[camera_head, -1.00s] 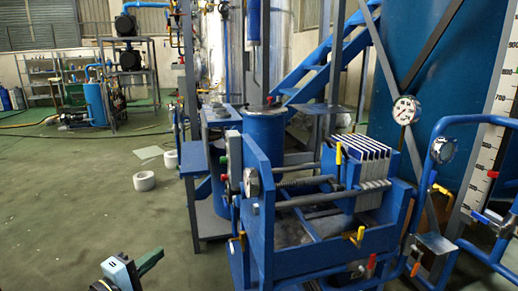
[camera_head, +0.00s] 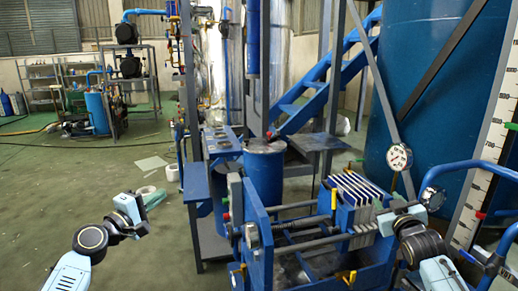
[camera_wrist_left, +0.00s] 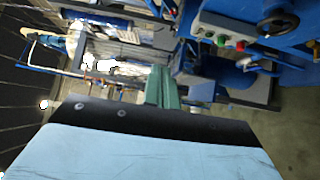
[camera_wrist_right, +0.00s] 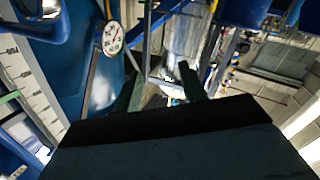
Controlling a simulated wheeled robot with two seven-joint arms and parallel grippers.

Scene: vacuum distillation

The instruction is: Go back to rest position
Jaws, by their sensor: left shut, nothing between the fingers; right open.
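My left gripper (camera_head: 154,197) is raised over the open floor at the left, apart from any object. In the left wrist view its green fingers (camera_wrist_left: 162,88) are together with nothing between them. My right arm comes in at the right of the head view, in front of the blue filter press (camera_head: 262,235). Its fingers are hard to make out there. In the right wrist view the right gripper (camera_wrist_right: 160,86) has its two green fingers spread apart and empty. I cannot tell how close it is to the press plates (camera_head: 358,188).
A round gauge (camera_head: 399,157) and blue piping stand close to my right arm. A big blue tank (camera_head: 425,80) is behind them. A blue pump unit (camera_head: 97,112) stands at the back left. The green floor (camera_head: 60,190) at the left is mostly clear.

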